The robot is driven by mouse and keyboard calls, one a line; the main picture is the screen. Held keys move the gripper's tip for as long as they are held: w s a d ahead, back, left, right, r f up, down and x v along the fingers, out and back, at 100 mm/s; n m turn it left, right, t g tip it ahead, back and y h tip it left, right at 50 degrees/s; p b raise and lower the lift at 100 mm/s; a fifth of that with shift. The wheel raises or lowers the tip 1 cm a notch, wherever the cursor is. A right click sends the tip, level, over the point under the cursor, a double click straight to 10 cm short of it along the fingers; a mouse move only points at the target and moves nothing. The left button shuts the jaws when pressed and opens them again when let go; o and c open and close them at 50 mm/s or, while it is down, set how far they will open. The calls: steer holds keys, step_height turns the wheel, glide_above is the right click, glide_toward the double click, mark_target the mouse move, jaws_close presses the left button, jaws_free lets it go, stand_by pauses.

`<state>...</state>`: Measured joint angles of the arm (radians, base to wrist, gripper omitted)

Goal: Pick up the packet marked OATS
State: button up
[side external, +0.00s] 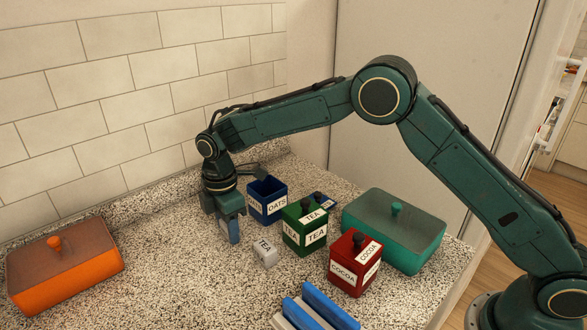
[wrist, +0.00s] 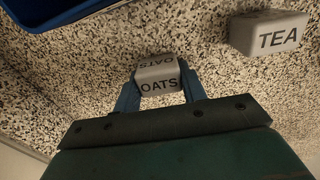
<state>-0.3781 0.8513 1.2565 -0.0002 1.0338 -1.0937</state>
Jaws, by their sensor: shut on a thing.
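The white packet marked OATS (wrist: 158,82) sits between the two blue fingers of my gripper (wrist: 157,92) in the wrist view, its lettering facing the camera. The fingers are shut on its sides. In the side view my gripper (side external: 229,232) points down, low over the speckled counter, left of the blue OATS canister (side external: 275,206). The fingers mostly hide the packet there. I cannot tell whether it touches the counter. A white TEA packet (side external: 265,252) lies to the right of the gripper and also shows in the wrist view (wrist: 268,34).
The blue canister is open; a dark blue lid (side external: 324,200) lies behind the green TEA canister (side external: 305,229). A red COCOA canister (side external: 355,264), teal box (side external: 394,230) and orange box (side external: 66,265) are lidded. Blue-and-white bars (side external: 318,308) lie in front. The left-centre counter is clear.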

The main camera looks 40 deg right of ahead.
steer(key=shift+r, duration=0.15)
step_height(320, 180, up, 20)
stand_by(0.7)
steer(key=shift+d, duration=0.1)
stand_by(0.4)
